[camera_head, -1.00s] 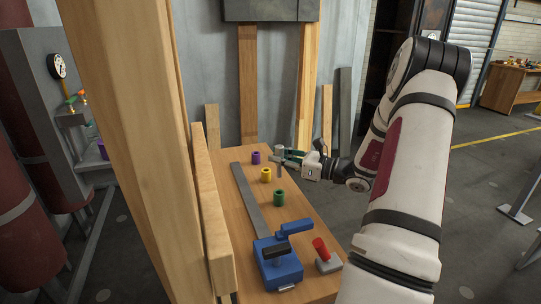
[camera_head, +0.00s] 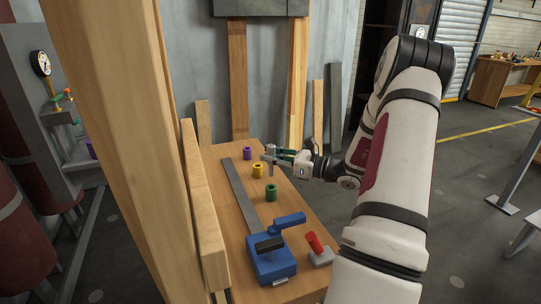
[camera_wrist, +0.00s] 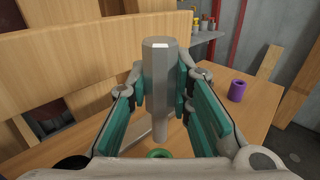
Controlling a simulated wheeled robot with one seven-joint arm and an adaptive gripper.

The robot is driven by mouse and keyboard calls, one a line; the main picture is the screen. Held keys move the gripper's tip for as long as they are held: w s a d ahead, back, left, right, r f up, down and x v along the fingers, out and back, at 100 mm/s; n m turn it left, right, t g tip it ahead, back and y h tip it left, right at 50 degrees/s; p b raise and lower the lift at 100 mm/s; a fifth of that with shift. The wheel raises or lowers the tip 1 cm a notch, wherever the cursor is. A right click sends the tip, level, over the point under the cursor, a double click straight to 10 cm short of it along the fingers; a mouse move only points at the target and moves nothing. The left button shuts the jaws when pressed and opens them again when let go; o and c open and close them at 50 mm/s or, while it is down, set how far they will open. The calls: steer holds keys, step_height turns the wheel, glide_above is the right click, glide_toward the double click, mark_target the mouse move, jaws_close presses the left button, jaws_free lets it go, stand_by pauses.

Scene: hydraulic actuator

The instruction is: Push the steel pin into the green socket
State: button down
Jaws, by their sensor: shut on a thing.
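My gripper (camera_wrist: 159,92) is shut on the steel pin (camera_wrist: 158,75), a grey faceted head with a thinner shank hanging down, roughly upright. In the head view the pin (camera_head: 270,160) is held over the bench, beyond the green socket (camera_head: 271,194). The green socket is a short upright ring on the wooden bench. In the wrist view only part of its rim (camera_wrist: 159,154) shows at the bottom, below the pin's lower end. The pin looks apart from the socket; the exact gap is hard to tell.
A yellow socket (camera_head: 257,171) and a purple socket (camera_head: 247,153) stand on the bench (camera_head: 234,218). A grey strip (camera_head: 241,193) runs along its left side. A blue clamp-like device (camera_head: 272,262) and a red-handled part (camera_head: 314,243) are at the near end. A wooden post (camera_head: 115,140) rises at left.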

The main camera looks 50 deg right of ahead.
mark_target(271, 174)
steer(key=shift+f, duration=0.25)
steer(key=shift+f+b, duration=0.3)
steer(key=shift+f, duration=0.05)
steer(key=shift+f+b, duration=1.35)
steer(key=shift+f, duration=1.35)
steer(key=shift+f+b, duration=0.35)
steer(key=shift+f, duration=0.35)
steer(key=shift+f, duration=0.4)
steer(key=c, duration=1.4)
jaws_free()
steer(key=shift+o, duration=0.4)
steer(key=o, duration=0.6)
steer(key=shift+c, duration=0.2)
